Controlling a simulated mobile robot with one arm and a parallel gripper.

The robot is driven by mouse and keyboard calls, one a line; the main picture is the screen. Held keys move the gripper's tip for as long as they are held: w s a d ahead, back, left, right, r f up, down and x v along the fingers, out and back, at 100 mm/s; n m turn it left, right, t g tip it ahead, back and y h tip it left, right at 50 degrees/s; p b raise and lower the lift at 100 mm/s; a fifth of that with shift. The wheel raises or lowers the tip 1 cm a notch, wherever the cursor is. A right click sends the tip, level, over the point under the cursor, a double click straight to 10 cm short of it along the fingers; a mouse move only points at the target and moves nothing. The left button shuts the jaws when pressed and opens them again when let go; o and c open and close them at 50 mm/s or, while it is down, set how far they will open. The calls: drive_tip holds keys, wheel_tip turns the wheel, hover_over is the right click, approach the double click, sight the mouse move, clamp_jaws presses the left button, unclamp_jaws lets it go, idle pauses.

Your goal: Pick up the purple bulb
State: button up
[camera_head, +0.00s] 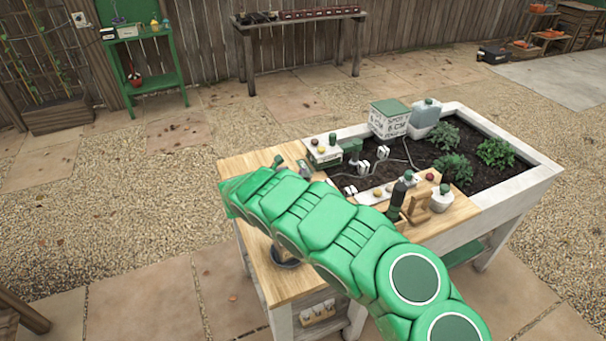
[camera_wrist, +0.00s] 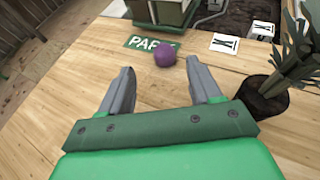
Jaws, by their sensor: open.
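The purple bulb (camera_wrist: 165,54) shows in the wrist view as a small round purple thing on the wooden tabletop (camera_wrist: 75,75). It lies by the edge of a green sign with white letters (camera_wrist: 146,43). My gripper (camera_wrist: 164,78) is open and empty, with its two grey fingers spread. The bulb is beyond the fingertips, roughly midway between them, and apart from both. In the head view my green arm reaches over the wooden worktop (camera_head: 250,163) and hides part of it. I cannot make out the purple bulb or my fingers there.
A potted plant (camera_wrist: 262,98) stands close to the right finger in the wrist view. White cards with dark marks (camera_wrist: 225,43) lie at the back right. A box in a green tray (camera_wrist: 160,12) stands behind the sign. The tabletop left of the gripper is clear.

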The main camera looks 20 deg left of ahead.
sight(301, 172)
drive_tip(key=x, duration=0.4)
drive_tip(key=shift+s+d, duration=0.15)
drive_tip(key=shift+d, duration=0.15)
drive_tip(key=shift+x, duration=0.85)
drive_tip(key=shift+r, duration=0.1)
drive_tip(key=c, duration=1.1)
